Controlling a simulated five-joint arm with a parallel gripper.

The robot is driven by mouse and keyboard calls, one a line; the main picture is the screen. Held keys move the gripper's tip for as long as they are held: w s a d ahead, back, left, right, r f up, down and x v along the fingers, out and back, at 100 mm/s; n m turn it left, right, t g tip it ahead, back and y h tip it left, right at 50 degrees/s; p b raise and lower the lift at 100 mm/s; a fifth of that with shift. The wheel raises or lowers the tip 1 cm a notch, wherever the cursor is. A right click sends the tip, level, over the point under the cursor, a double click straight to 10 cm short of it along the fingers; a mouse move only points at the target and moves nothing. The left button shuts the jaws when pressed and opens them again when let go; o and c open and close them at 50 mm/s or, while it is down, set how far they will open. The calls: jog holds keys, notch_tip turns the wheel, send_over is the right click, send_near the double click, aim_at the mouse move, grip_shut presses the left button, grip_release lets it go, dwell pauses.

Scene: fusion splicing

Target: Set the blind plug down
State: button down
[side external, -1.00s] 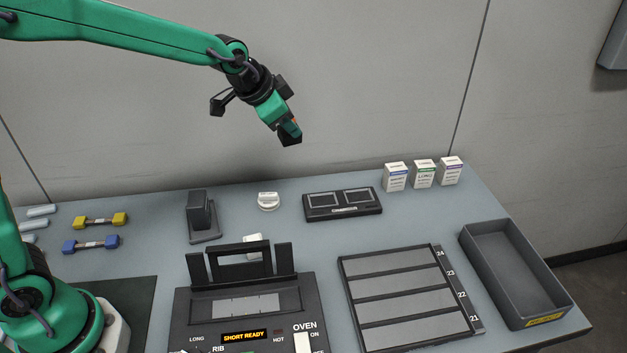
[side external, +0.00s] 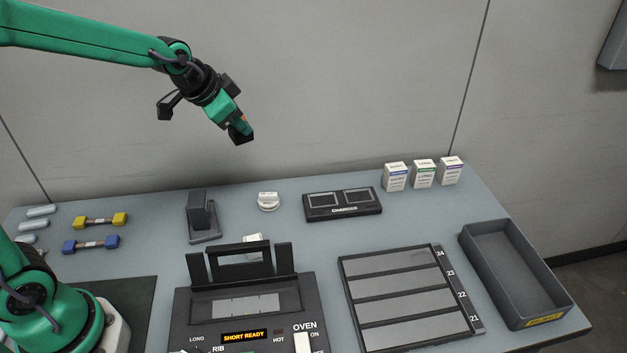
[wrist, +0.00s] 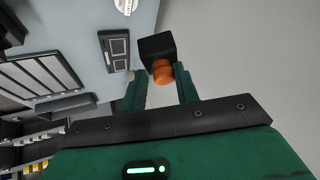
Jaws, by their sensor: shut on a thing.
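The blind plug (wrist: 157,46) is a black block with an orange round part, and it shows in the wrist view beyond my fingertips. My gripper (wrist: 161,76) is shut on its orange part, with one green finger on each side. In the side external view my gripper (side external: 237,122) is high above the back of the bench, pointing down and to the right. The plug (side external: 241,137) shows there as a dark block at its tip, clear of every surface. The plug's far face is hidden.
Below are a dark upright stand (side external: 199,216), a white round item (side external: 268,201) and the charger (side external: 342,205). The oven (side external: 250,300) is in front, with a slotted tray (side external: 400,290) and grey bin (side external: 515,270) to the right. Small boxes (side external: 423,173) stand at the back.

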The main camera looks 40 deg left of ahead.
jog(key=shift+d, duration=0.1)
jog(key=s+d+f+m+h, duration=0.1)
jog(key=d+f, duration=0.2)
jog(key=d, duration=0.3)
jog(key=d+f+g+h, duration=0.1)
jog(key=d+f, duration=0.2)
jog(key=d, duration=0.3)
jog(key=s+d+f+m+h, duration=0.1)
jog(key=d+f, duration=0.2)
jog(key=d, duration=0.4)
jog(key=shift+a+f, duration=0.15)
jog(key=shift+f, duration=3.9)
jog(key=shift+f, duration=0.45)
jog(key=shift+s+f, duration=0.15)
jog(key=shift+f, duration=0.1)
